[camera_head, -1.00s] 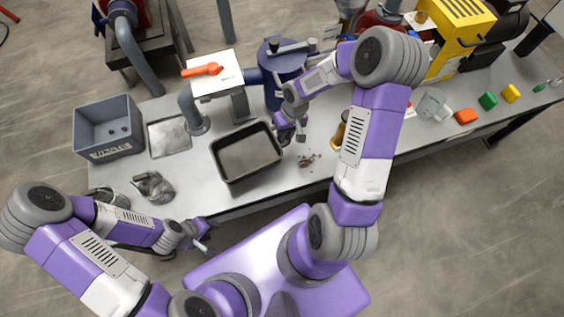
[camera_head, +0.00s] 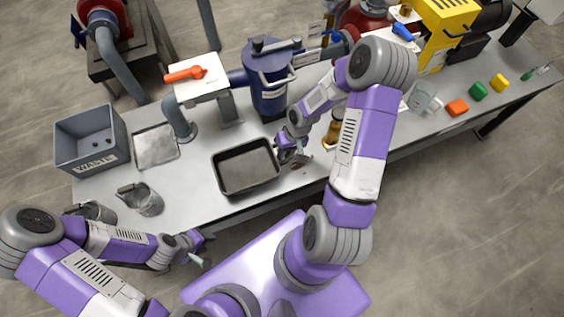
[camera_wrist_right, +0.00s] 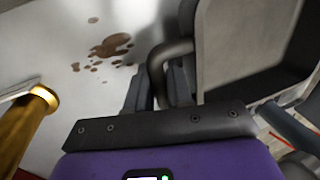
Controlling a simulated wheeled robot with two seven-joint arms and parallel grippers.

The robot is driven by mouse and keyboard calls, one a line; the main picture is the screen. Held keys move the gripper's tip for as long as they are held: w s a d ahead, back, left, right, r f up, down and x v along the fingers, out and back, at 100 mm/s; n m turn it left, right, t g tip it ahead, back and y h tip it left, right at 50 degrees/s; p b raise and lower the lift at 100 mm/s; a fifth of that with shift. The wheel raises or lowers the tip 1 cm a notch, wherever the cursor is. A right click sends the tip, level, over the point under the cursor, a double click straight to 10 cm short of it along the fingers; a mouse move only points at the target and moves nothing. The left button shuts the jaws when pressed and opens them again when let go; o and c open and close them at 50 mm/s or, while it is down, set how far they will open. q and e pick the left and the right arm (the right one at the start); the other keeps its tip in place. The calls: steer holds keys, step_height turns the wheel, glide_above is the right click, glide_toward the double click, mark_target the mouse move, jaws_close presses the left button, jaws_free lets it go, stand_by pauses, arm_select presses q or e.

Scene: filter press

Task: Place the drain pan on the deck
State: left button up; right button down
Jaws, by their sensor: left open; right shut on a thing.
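The drain pan (camera_head: 246,168) is a dark, rectangular, empty pan over the middle of the grey deck (camera_head: 195,198), in front of the blue vessel. I cannot tell whether its underside touches the deck. My right gripper (camera_head: 282,153) is at its right end. In the right wrist view the gripper (camera_wrist_right: 172,92) is shut on the pan's bent bar handle (camera_wrist_right: 160,62), with the pan wall (camera_wrist_right: 240,45) beyond it. My left gripper (camera_head: 199,257) is open and empty off the deck's front edge, away from the pan.
A grey waste bin (camera_head: 92,142), a flat metal plate (camera_head: 156,147) and metal cups (camera_head: 142,198) stand left of the pan. The blue vessel (camera_head: 268,92) is behind it. A brass piece (camera_wrist_right: 25,118) and brown spots (camera_wrist_right: 110,46) lie near my right gripper.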

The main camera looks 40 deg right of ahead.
step_height(320, 180, down, 5)
steer(key=shift+r+b, duration=0.1)
steer(key=shift+b, duration=0.7)
steer(key=c, duration=1.5)
jaws_free()
steer(key=o, duration=0.5)
